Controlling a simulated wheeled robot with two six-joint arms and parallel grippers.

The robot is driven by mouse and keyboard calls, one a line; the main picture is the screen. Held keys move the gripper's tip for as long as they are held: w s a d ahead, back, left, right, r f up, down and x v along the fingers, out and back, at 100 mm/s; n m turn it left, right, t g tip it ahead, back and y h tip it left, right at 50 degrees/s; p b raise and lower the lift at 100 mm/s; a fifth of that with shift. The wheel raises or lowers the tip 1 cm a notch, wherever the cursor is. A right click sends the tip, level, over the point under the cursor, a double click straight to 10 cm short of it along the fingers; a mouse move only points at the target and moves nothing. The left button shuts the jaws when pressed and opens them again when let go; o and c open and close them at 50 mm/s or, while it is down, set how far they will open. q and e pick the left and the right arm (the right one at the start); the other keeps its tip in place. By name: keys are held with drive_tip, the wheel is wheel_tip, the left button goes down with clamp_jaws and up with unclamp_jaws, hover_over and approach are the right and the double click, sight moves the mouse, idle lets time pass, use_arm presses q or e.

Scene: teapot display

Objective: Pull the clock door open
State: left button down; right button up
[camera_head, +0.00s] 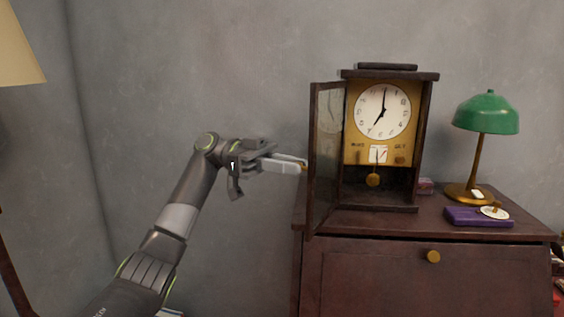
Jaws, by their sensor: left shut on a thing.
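A dark wooden clock (425,140) with a white dial (383,110) and a brass pendulum (373,180) stands on a dark cabinet, right of centre. Its framed glass door (325,155) is swung open on the left side, standing out from the clock front. My left gripper (303,164) comes in from the left and its fingertips meet the door's outer edge. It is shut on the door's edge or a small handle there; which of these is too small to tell. My right gripper is not in view.
The dark wooden cabinet (385,280) has a round brass knob (433,256). A green lamp (487,112) and a purple box (478,217) with a small pale round thing (494,212) stand right of the clock. A pale lampshade (18,45) is at far left.

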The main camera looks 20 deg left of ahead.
use_arm(q)
drive_tip(key=shift+s+d+f, duration=0.1)
drive_tip(key=shift+f, duration=0.05)
drive_tip(key=c, duration=1.7)
unclamp_jaws()
drive_tip(key=shift+o, duration=1.3)
drive_tip(key=shift+s, duration=0.2)
drive_tip(key=shift+o, duration=0.5)
drive_tip(key=shift+s+a+r, duration=0.2)
drive_tip(key=shift+s+a, duration=0.15)
drive_tip(key=shift+a, duration=0.05)
drive_tip(key=w+a+b, duration=0.1)
drive_tip(key=a, duration=1)
drive_tip(key=shift+a, duration=0.25)
